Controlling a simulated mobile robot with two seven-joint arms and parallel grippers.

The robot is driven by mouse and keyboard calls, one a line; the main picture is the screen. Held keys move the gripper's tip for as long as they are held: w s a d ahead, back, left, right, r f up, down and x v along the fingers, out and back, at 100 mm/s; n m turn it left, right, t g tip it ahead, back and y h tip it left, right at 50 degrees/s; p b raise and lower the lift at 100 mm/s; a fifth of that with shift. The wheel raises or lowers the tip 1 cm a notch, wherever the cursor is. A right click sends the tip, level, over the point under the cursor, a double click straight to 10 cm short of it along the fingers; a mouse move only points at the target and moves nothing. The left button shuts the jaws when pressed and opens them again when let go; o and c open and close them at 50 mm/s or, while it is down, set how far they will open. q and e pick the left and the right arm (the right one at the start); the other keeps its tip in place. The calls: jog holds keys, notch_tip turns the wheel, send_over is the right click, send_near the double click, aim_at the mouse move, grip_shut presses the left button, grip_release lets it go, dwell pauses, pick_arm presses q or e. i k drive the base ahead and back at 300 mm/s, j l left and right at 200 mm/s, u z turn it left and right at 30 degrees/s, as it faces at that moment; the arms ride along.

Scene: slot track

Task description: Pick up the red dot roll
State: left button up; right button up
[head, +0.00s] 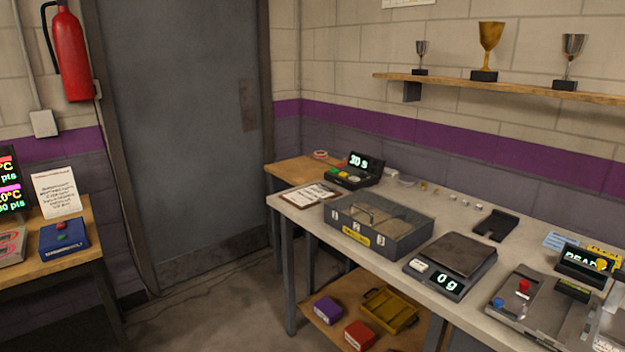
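A small ring-shaped roll with red on it (320,154) lies near the back of the wooden side table (287,168), at the far left end of the grey bench. It looks like the red dot roll, but it is too small to make out any dots. Neither of my grippers is in view.
The grey bench (408,227) holds a timer (355,170), a clipboard (310,195), a metal box (378,228), a scale (450,265) and a device with knobs (535,305). Bins sit on the shelf below. A table (50,266) stands left. The floor (225,310) between is open.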

aim_at(321, 154)
jog(key=i+j+u, duration=0.35)
jog(key=i, duration=0.25)
jog(key=i+u, duration=0.4)
jog(key=i, duration=1.85)
jog(key=i+j+z, duration=0.2)
jog(key=i, duration=0.3)
jog(key=i+z, duration=0.15)
jog(key=i, duration=0.3)
jog(key=i+j+z, duration=0.2)
jog(key=i, duration=0.3)
jog(key=j, duration=0.1)
